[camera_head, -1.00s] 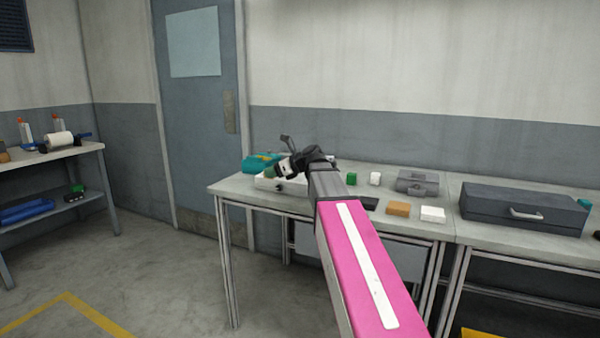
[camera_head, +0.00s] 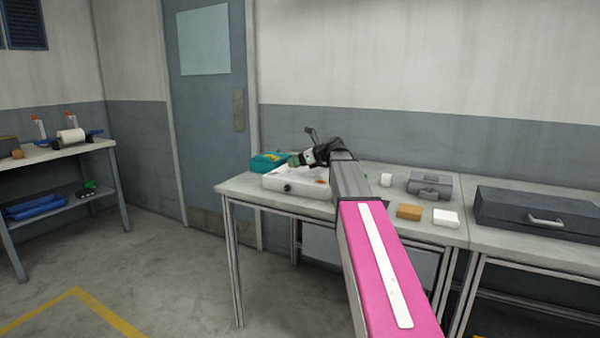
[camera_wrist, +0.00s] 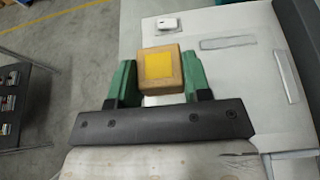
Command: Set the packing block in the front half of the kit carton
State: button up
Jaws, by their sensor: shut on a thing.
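My gripper (camera_wrist: 158,82) has green fingers on both sides of a brown block with a yellow square on its face (camera_wrist: 160,68), which looks like the packing block. The fingers are shut on it. In the head view my gripper (camera_head: 296,160) is above the left part of the table, over a low white box with a dark knob (camera_head: 288,188). The held block is too small to make out clearly there. A teal container with yellow contents (camera_head: 257,165) stands just behind and left of the gripper. I cannot tell for sure which thing is the kit carton.
Right of my arm on the table (camera_head: 240,188) are a white roll-like item (camera_head: 386,180), a grey case (camera_head: 430,185), an orange-brown block (camera_head: 409,212) and a white block (camera_head: 446,218). A large dark case (camera_head: 535,211) lies farther right. A side bench (camera_head: 45,153) stands at left.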

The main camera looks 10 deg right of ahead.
aim_at(300, 178)
jog(key=shift+w+d+f, duration=0.3)
jog(key=shift+w+d, duration=0.05)
jog(key=shift+d, duration=0.15)
jog(key=shift+f, duration=2.05)
jog(key=o, duration=1.2)
jog(key=shift+f, duration=0.1)
